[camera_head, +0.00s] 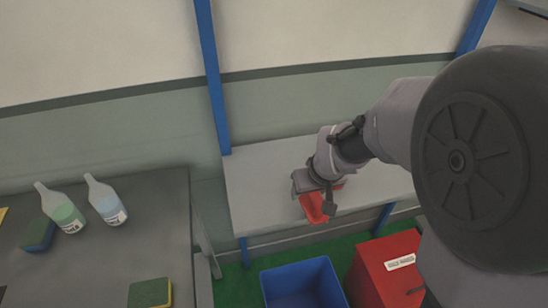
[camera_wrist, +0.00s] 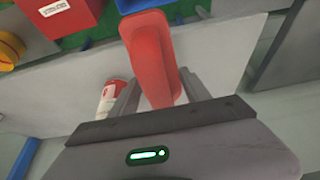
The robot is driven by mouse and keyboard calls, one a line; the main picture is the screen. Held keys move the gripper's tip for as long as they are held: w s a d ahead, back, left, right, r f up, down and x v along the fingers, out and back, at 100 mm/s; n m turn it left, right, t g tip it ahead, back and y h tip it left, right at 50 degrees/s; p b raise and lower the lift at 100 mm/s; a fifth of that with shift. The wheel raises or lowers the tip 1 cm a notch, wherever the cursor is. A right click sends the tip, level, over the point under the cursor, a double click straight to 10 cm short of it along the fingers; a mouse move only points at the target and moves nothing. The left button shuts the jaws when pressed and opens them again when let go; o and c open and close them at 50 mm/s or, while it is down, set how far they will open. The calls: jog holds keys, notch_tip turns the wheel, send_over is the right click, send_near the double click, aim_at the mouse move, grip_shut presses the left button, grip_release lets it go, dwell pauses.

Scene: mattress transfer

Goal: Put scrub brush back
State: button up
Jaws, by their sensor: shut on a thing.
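The scrub brush, a long red piece (camera_wrist: 155,45), is between the two fingers of my gripper (camera_wrist: 160,78) in the wrist view. Its near end lies between the fingers and its far end points away from my palm. In the head view the red brush (camera_head: 313,208) shows below my gripper (camera_head: 322,198), over the front part of the grey shelf table (camera_head: 262,180). My gripper is shut on it. The bristles are hidden. I cannot tell whether the brush touches the table.
A red and white container (camera_wrist: 108,98) stands close beside the left finger. A blue bin (camera_head: 300,280) and a red cabinet (camera_head: 385,268) stand on the floor in front. The dark table (camera_head: 120,250) at left holds two bottles and sponges.

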jog(key=w+a, duration=0.4)
jog(key=a, duration=0.1)
jog(key=w+a+f+b, duration=0.1)
jog(key=w+a, duration=0.1)
jog(key=shift+w+a, duration=0.2)
jog(key=shift+a, duration=0.05)
jog(key=f, duration=0.1)
jog(key=f+b, duration=0.2)
jog(key=f, duration=0.1)
jog(key=shift+w+a, duration=0.2)
jog(key=shift+w, duration=0.05)
jog(key=shift+r, duration=0.25)
jog(key=shift+f, duration=0.1)
jog(key=o, duration=1.1)
jog(key=shift+f, duration=0.1)
jog(key=shift+o, duration=0.5)
